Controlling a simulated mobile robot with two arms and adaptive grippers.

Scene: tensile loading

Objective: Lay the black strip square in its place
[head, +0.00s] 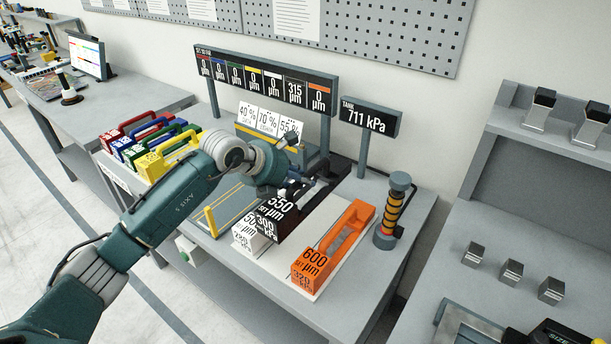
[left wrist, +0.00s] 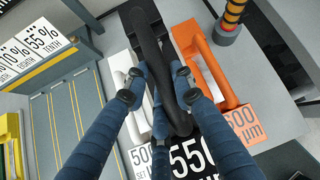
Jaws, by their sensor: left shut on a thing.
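The black block (head: 278,216), marked 550 µm and 300 kPa, stands between the white block (head: 246,238) and the orange block (head: 318,258). My left gripper (head: 292,190) is over it from above. In the left wrist view my gripper's blue fingers (left wrist: 158,92) are closed around the long black handle (left wrist: 150,42), and the black block's label (left wrist: 192,155) shows below. The white block (left wrist: 142,160) is to its left and the orange block (left wrist: 228,85) to its right. Whether the black block's underside touches the bench is hidden. My right gripper is out of view.
Red, blue, green and yellow blocks (head: 160,160) stand at the bench's left. A grey plate with yellow lines (head: 228,200) lies beside them. Behind are percentage cards (head: 268,120), a display reading 315 µm (head: 294,90) and a tank display (head: 366,115). An orange-ringed post (head: 391,215) stands right.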

